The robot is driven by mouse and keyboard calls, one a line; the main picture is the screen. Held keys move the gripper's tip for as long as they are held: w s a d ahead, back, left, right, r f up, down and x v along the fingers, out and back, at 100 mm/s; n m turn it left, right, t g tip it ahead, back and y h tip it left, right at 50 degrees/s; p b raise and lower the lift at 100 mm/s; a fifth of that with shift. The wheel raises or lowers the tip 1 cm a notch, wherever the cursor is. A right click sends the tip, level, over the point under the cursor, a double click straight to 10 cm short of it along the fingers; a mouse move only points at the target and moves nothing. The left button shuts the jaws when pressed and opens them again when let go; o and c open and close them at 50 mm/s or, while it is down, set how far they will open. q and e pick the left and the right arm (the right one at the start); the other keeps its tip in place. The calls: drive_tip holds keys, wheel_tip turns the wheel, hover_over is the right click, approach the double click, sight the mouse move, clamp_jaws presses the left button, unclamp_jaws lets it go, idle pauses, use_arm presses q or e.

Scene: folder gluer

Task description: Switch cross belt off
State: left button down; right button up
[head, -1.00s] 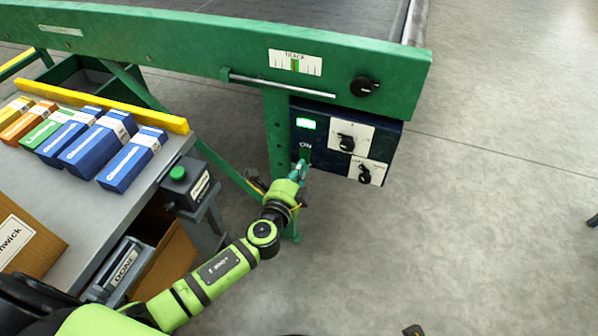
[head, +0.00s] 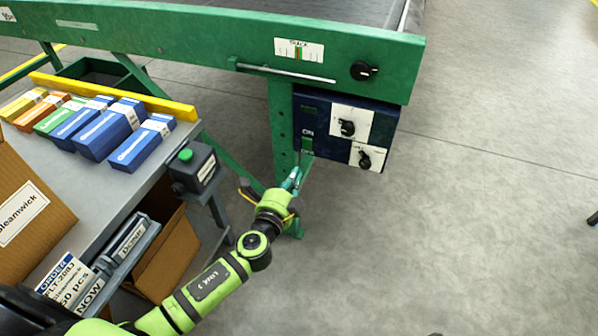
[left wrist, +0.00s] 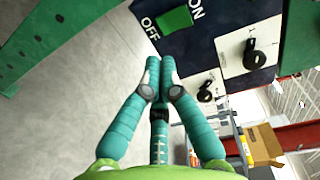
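A dark blue control box (head: 322,112) hangs under the green machine frame. Its green rocker switch (head: 307,145), which also shows in the left wrist view (left wrist: 174,22), sits between the ON and OFF labels. The small display (head: 309,109) on the box is dark. My left gripper (head: 293,176) is just below the switch and apart from it. In the left wrist view its two teal fingers (left wrist: 160,72) are together with nothing between them, pointing at the box near the OFF label. My right gripper is not in view.
Two black knobs (head: 347,128) (head: 365,160) sit on white plates right of the switch. A green leg (head: 281,120) stands left of the box. A table (head: 80,190) with several cartons and a green-button box (head: 192,168) is at left.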

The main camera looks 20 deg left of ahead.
use_arm(q)
drive_tip(key=s+f+b, duration=0.1)
drive_tip(key=s, duration=0.5)
drive_tip(key=shift+s+a+f, duration=0.15)
drive_tip(key=shift+a+f, duration=0.15)
drive_tip(key=shift+a, duration=0.05)
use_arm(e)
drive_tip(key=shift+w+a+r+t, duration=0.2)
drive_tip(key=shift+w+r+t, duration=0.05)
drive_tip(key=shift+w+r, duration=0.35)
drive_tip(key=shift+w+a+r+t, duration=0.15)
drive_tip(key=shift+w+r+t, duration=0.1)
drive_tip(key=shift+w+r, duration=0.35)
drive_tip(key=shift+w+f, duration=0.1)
